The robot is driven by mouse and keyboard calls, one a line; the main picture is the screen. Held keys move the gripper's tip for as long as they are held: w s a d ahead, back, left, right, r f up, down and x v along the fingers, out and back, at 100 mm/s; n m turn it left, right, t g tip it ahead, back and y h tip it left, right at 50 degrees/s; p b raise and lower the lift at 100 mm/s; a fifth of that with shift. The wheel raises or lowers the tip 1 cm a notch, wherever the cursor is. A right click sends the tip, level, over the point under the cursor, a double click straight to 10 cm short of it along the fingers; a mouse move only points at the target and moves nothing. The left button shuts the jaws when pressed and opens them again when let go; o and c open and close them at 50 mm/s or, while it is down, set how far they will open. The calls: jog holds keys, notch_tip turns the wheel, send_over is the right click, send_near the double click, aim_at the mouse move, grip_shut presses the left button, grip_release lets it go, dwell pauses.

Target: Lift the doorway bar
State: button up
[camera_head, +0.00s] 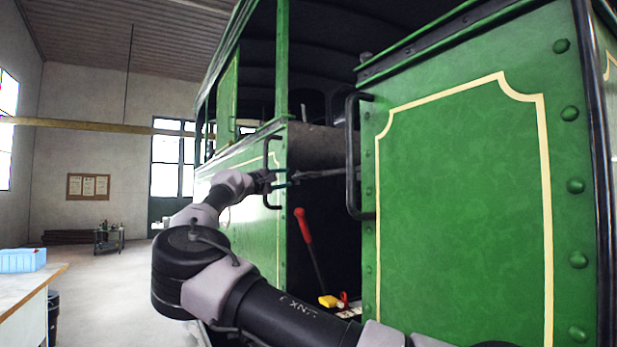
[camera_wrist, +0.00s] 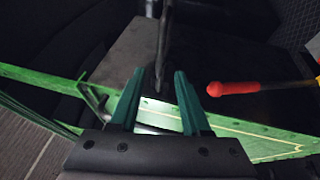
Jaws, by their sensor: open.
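The doorway bar (camera_head: 325,172) is a thin grey bar lying roughly level across the tram's open doorway, between the green panels. In the wrist view, the bar (camera_wrist: 164,40) runs from the top edge down toward the gap between my fingertips. My gripper (camera_head: 288,179) is at the left side of the doorway, near the bar's left end. In the wrist view, its two teal fingers (camera_wrist: 159,74) are apart, with the bar's near end lined up between them. I cannot tell whether they touch it. My arm hides part of the left door edge.
A black handrail (camera_head: 352,155) stands at the doorway's right edge, and another handle (camera_head: 268,190) is beside my gripper. A red-handled tool (camera_head: 303,225) leans inside, near a yellow object (camera_head: 328,301). A workbench (camera_head: 30,285) with a blue bin stands left; the floor between is open.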

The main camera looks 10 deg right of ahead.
aim_at(302, 175)
jog(key=x, duration=1)
jog(key=shift+d, duration=0.15)
grip_shut()
dwell(1.0)
